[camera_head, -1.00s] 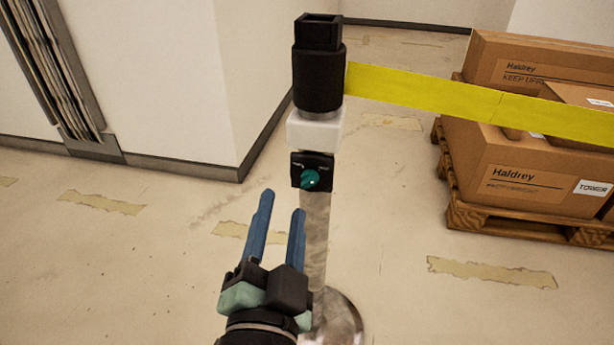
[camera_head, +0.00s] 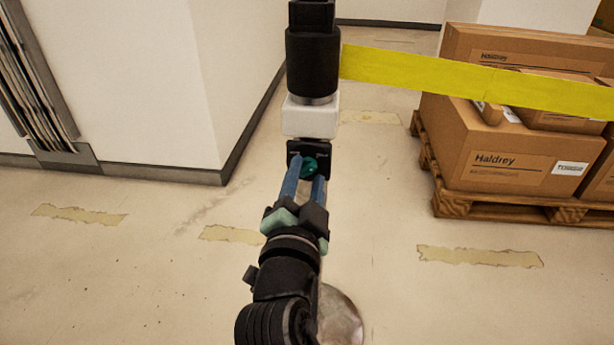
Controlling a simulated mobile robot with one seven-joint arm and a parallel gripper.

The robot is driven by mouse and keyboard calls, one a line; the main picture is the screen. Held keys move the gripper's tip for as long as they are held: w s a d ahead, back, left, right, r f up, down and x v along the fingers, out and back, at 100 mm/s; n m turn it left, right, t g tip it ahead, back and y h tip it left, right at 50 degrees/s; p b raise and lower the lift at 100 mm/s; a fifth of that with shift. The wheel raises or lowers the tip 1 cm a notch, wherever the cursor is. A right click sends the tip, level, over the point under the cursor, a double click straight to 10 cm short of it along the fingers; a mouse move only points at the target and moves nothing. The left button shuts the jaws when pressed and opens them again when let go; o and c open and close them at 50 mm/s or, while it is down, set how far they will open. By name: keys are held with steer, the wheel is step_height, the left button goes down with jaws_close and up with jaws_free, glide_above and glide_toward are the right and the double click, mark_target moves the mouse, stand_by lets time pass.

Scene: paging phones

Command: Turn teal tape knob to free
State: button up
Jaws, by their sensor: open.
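The teal knob (camera_head: 309,167) sits on a small black plate (camera_head: 293,149) on the front of a metal post. Above the plate are a white block (camera_head: 309,117) and a black head (camera_head: 312,62), from which a yellow tape (camera_head: 430,75) runs to the right. My gripper (camera_head: 305,178) has two blue fingers, open, pointing at the knob. The fingertips are at the knob's left and right sides in the picture. I cannot tell whether they touch it. The knob's lower part and much of the plate's lettering are hidden or too small to read.
Cardboard boxes (camera_head: 495,150) stand on a wooden pallet (camera_head: 470,203) at the right, behind the tape. A white wall corner (camera_head: 205,80) is at the left. The post's round base (camera_head: 340,318) is on the floor below. The floor around it is clear.

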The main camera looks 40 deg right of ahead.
steer(key=shift+w+d, duration=0.35)
jaws_close()
